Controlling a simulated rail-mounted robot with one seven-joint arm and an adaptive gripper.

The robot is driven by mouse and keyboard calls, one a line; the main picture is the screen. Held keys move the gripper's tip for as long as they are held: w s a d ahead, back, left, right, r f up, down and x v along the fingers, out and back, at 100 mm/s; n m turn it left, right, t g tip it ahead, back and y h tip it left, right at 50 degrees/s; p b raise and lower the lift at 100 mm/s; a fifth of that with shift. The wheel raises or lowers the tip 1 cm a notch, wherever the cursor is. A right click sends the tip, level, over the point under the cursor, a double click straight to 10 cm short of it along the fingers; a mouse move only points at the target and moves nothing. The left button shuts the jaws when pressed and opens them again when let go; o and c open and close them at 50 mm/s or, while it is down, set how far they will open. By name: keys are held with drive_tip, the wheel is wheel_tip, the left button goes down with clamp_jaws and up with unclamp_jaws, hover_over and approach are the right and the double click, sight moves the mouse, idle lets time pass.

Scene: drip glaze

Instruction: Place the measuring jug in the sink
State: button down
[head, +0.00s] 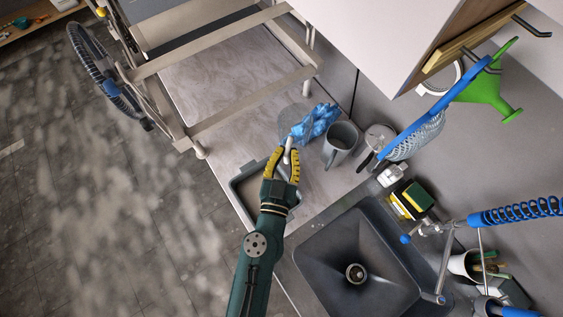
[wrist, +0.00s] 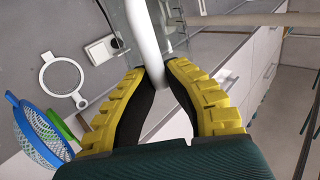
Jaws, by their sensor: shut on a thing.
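The measuring jug (head: 290,118) looks clear, with a white handle. My gripper (head: 287,158) is shut on that handle, above the left part of the counter. In the wrist view the white handle (wrist: 150,45) runs between the two yellow-and-black fingers of my gripper (wrist: 162,80), and part of the see-through body shows at the top. The jug's height above the counter is hard to tell. The dark grey sink (head: 322,245) is at the lower right of the head view, with its drain visible and its basin empty.
A blue crumpled cloth or glove (head: 318,122) shows beside the jug. A grey pitcher (head: 341,138) and a clear lidded container (head: 379,138) stand to its right. A grey tray (head: 240,187) lies under my gripper. Sponges (head: 414,198) and a blue-hosed faucet (head: 510,212) border the sink.

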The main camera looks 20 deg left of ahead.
drive_tip(key=a+r+n+g+y+b, duration=0.2)
drive_tip(key=a+n+g+y+b, duration=0.25)
drive_tip(key=a+y+b, duration=0.2)
drive_tip(key=s+d+f+b, duration=0.1)
drive_tip(key=d+f+b, duration=0.5)
drive_tip(key=d+b, duration=0.6)
drive_tip(key=s+d+f+b, duration=0.2)
drive_tip(key=d+f+b, duration=0.55)
drive_tip(key=b, duration=0.75)
wheel_tip(320, 180, down, 17)
drive_tip(key=b, duration=0.4)
drive_tip(key=shift+d+n+t+y, duration=0.3)
drive_tip(key=shift+n+t+y, duration=0.05)
drive_tip(key=shift+n+y, duration=0.1)
drive_tip(key=shift+w, duration=0.1)
